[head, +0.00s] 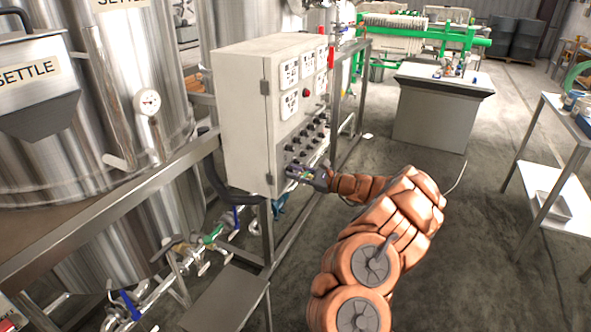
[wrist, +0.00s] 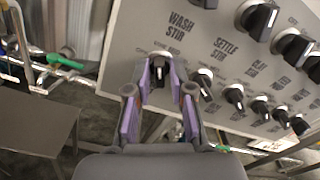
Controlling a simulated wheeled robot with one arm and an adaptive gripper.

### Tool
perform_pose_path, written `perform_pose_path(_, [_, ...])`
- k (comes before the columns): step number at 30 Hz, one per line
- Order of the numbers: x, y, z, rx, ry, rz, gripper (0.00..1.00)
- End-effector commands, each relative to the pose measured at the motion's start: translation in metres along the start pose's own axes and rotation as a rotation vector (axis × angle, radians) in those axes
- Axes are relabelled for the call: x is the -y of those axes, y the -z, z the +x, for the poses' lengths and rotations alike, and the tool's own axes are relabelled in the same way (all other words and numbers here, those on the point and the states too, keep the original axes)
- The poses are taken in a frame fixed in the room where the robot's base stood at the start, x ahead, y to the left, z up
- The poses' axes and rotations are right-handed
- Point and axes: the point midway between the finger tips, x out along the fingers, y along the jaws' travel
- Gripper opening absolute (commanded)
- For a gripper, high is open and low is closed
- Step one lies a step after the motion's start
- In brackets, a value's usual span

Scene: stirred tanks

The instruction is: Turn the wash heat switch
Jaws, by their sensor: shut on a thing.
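The control box (head: 245,120) carries rows of black rotary switches on its grey front panel. My gripper (head: 300,174) is at the lowest row, at the panel's lower left corner. In the wrist view, my gripper (wrist: 160,72) has its purple-padded fingers on either side of a black switch knob (wrist: 159,73) with a light pointer line, and is shut on it. The words "WASH STIR" are printed above this knob, with another knob (wrist: 203,3) above them. Any label below the held knob is hidden by my gripper, so I cannot read its name.
Right of the held knob, a neighbouring switch (wrist: 204,83) sits close to my finger. Steel tanks (head: 60,110) and pipes with valves are at the left. A grey bench (head: 440,110) stands behind, a white shelf table (head: 560,150) at the right. The floor between is open.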

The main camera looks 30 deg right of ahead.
Motion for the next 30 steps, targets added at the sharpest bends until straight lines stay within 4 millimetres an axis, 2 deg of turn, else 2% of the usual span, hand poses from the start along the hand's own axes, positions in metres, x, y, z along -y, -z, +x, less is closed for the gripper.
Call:
perform_pose_path(9, [-0.0004, -0.0005, 0.0004, 0.000, -0.002, 0.109, 0.00])
perform_pose_path(23, [-0.0003, 0.0000, 0.0004, 0.000, -0.001, 0.125, 0.00])
perform_pose_path(24, [-0.0003, 0.0000, 0.0004, 0.000, -0.001, 0.125, 0.23])
perform_pose_path(27, [-0.0003, 0.0000, 0.0003, 0.000, -0.001, 0.124, 0.33])
perform_pose_path(30, [-0.0001, 0.0001, 0.0002, 0.000, -0.001, 0.124, 0.35])
